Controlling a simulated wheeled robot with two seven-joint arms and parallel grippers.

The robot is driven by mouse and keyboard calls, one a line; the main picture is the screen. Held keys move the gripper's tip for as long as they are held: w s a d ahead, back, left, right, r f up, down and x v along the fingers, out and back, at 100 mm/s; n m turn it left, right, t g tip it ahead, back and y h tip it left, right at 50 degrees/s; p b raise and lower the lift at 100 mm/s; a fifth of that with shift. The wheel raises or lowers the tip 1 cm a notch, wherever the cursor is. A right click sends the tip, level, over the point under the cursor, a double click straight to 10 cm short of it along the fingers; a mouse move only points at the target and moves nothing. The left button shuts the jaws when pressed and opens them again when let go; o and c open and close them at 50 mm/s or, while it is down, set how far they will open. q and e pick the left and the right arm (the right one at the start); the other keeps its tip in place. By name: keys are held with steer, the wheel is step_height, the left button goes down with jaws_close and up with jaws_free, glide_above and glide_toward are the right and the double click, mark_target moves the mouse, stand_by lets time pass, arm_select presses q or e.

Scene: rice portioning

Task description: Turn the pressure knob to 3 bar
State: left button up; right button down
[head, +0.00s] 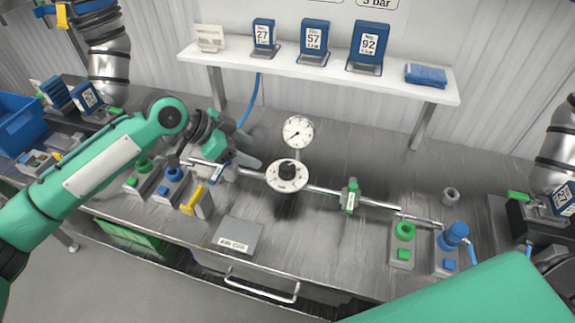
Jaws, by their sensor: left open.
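The pressure knob (287,169) is black and sits in the middle of a round white dial (287,184) on the pipe at the table's centre. The dial's marks are too small to read. A white round gauge (298,131) stands just behind it, its needle toward the lower left. My left gripper (240,168) is open, to the left of the knob and apart from it, with nothing seen between its fingers. My right arm's green link fills the bottom right; its gripper is out of view.
Blue and green valve blocks (171,186) stand at left, others (403,247) at right. A green-handled valve (352,196) is on the pipe right of the dial. A grey plate (237,236) lies in front. A white shelf (325,77) with numbered blue signs stands behind.

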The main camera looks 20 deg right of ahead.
mark_target(287, 166)
arm_select(q)
steer(key=p+x, duration=0.3)
steer(key=x, duration=0.9)
steer(key=shift+w+d, duration=0.15)
steer(key=shift+d, duration=0.05)
steer(key=shift+d+f, duration=0.4)
steer(key=shift+f, duration=0.1)
steer(key=c, duration=0.9)
steer(key=shift+c, duration=0.3)
